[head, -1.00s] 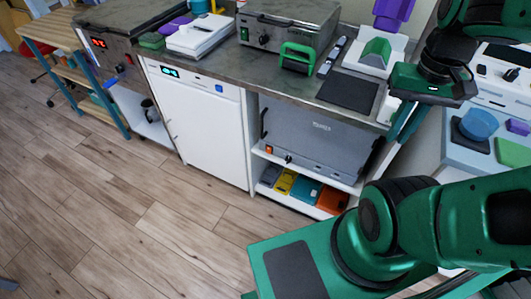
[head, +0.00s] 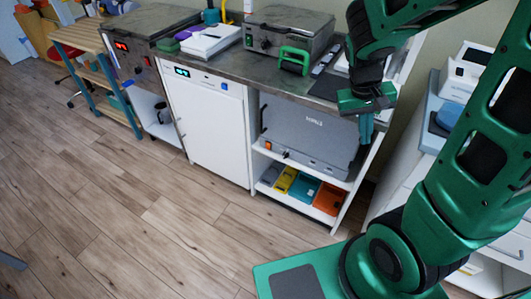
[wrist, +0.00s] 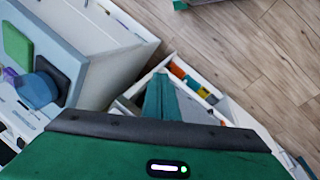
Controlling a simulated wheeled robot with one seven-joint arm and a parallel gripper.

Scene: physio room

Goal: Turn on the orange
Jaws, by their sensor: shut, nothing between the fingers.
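A small orange switch (head: 267,146) sits at the lower left of the front of a grey appliance (head: 312,132) with a dark side handle. The appliance stands on the middle shelf of a white unit under the counter. A dark knob (head: 285,155) is to the right of the switch. An orange box (head: 328,199) lies on the shelf below. My gripper (head: 366,133) is shut and empty, pointing down in front of the unit's right side, apart from the switch. In the wrist view its teal fingers (wrist: 163,100) are together; I cannot make out the switch there.
Yellow (head: 285,180) and teal (head: 304,188) boxes share the lower shelf. A white cabinet with a lit display (head: 205,110) stands left. The wooden floor (head: 150,210) in front is clear.

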